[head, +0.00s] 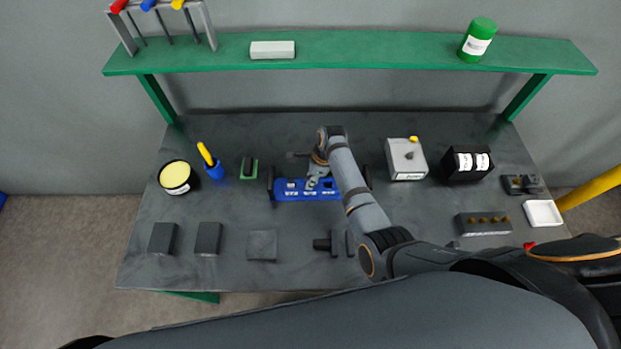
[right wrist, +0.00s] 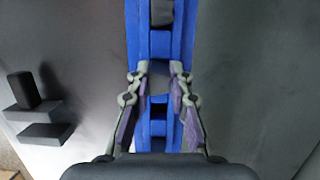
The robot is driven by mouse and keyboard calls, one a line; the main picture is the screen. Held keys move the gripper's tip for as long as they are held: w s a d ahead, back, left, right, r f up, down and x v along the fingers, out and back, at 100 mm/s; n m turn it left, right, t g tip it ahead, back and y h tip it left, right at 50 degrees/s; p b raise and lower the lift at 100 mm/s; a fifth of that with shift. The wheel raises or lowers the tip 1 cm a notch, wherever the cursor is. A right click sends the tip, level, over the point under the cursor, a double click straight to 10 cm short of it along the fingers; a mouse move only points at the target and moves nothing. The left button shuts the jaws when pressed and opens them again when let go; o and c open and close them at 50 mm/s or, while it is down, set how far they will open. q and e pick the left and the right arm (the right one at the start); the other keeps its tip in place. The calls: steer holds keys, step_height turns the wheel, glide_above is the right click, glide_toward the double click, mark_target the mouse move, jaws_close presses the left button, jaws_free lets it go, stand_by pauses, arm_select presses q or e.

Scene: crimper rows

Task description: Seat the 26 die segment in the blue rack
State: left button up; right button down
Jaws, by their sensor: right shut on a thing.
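The blue rack (head: 289,196) lies on the dark bench near the middle, with pale labels along its front. In the right wrist view the rack (right wrist: 131,35) runs up and down the picture, with open slots in it. My right gripper (head: 316,181) is over the rack. In the right wrist view the gripper (right wrist: 158,76) is shut on a small grey die segment (right wrist: 159,68), which is at the rack's channel. I cannot tell whether it touches the slot floor, and no number is readable on it. My left gripper is not in view.
Dark blocks (head: 207,238) stand along the bench's front. A black-and-yellow tub (head: 175,177) and a blue cup (head: 214,170) are at left. A grey box (head: 405,160) and a black holder (head: 467,163) are at right. The green shelf (head: 370,50) spans the back.

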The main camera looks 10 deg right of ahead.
mark_target(319, 185)
steer(key=shift+f, duration=0.4)
steer(key=c, duration=1.1)
jaws_free()
steer(key=v, duration=1.2)
